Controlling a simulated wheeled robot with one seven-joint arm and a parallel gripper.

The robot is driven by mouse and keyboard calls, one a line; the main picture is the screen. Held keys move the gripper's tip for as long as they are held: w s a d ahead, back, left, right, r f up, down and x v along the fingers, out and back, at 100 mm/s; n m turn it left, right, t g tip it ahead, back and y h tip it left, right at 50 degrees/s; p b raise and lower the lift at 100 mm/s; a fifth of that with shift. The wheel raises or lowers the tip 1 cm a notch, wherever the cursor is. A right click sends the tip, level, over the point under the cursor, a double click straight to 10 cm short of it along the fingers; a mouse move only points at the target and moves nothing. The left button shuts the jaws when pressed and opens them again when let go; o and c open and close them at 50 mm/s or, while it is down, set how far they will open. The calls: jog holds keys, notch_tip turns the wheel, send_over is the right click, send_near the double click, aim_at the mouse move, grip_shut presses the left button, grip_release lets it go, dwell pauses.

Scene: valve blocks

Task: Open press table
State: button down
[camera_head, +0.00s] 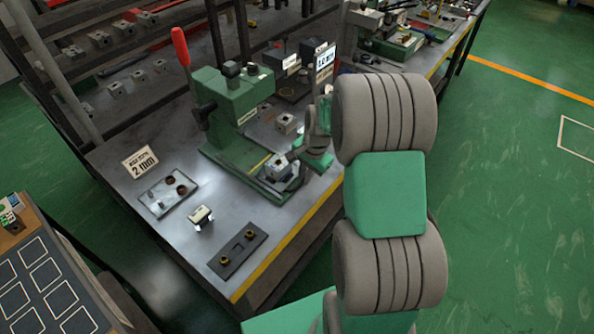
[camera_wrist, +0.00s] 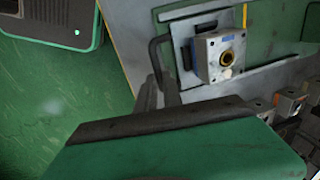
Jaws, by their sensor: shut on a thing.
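The green press (camera_head: 228,105) stands on the metal workbench, with a red-knobbed lever (camera_head: 181,50) at its upper left. Its press table (camera_head: 267,187) is at the press's front, and also shows as a pale plate in the wrist view (camera_wrist: 183,27). A light grey valve block (camera_wrist: 207,69) with a brass-ringed hole sits on it; it shows small in the head view (camera_head: 277,163). A dark bar handle (camera_wrist: 154,50) sticks out from the table's edge. My gripper (camera_wrist: 159,86) is shut on this handle, beside the block. My arm partly hides this area in the head view.
Other blocks stand behind the press table. Green floor is clear at right.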

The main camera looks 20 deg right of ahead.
jog(key=shift+s, duration=0.15)
jog(key=c, duration=1.5)
grip_release()
jog(key=shift+r, duration=0.1)
notch_tip(320, 180, up, 8)
jog(key=s+b, duration=0.1)
jog(key=shift+d+f, duration=0.25)
jog(key=shift+d, duration=0.15)
jog(key=shift+s, duration=0.1)
